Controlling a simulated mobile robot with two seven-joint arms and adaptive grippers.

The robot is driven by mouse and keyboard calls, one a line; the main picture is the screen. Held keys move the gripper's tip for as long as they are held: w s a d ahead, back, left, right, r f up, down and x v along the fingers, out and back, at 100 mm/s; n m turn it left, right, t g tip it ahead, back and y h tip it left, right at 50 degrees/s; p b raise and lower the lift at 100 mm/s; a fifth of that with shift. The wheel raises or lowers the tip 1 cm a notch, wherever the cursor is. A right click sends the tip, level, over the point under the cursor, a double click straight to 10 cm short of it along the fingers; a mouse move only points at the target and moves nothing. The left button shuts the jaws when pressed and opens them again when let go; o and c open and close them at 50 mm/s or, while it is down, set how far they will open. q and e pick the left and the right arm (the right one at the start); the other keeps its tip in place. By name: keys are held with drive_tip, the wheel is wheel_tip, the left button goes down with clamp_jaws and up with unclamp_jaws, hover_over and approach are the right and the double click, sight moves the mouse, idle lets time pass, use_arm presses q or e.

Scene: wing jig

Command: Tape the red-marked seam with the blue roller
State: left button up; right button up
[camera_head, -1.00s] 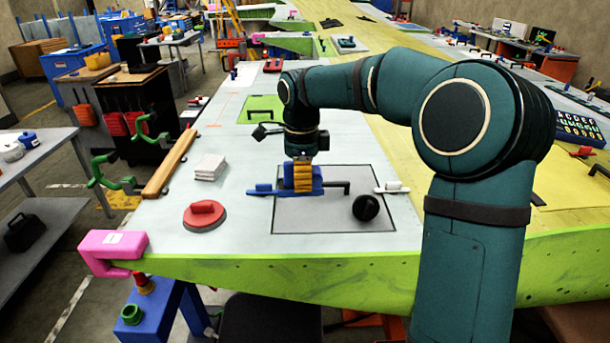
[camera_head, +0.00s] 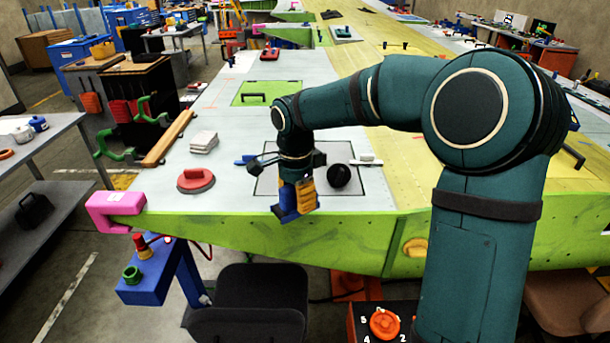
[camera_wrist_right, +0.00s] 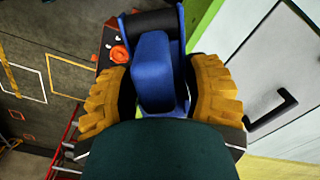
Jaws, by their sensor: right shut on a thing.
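My right gripper (camera_head: 302,196), with yellow ribbed fingers, is shut on the blue roller (camera_head: 287,213). It holds the roller at the front edge of the wing panel, over or just in front of the green edge face. In the right wrist view the blue roller (camera_wrist_right: 153,75) sits between the two yellow fingers of the right gripper (camera_wrist_right: 160,97), with its dark roll at the far end. I cannot make out a red-marked seam clearly in either view. My left gripper is not in view.
A red round tool (camera_head: 196,180), white stack (camera_head: 202,141) and pink clamp (camera_head: 113,209) are to the left. A black stool (camera_head: 262,295) stands below the edge.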

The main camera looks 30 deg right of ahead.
drive_tip(key=s+a+f+n, duration=0.3)
drive_tip(key=a+f+n, duration=0.2)
drive_tip(key=f+n, duration=0.2)
drive_tip(key=s+a+f+n, duration=0.3)
drive_tip(key=a+f+n, duration=0.2)
drive_tip(key=n, duration=0.5)
wheel_tip(320, 180, down, 2)
drive_tip(key=shift+a+f+n, duration=0.1)
drive_tip(key=shift+a+n, duration=0.2)
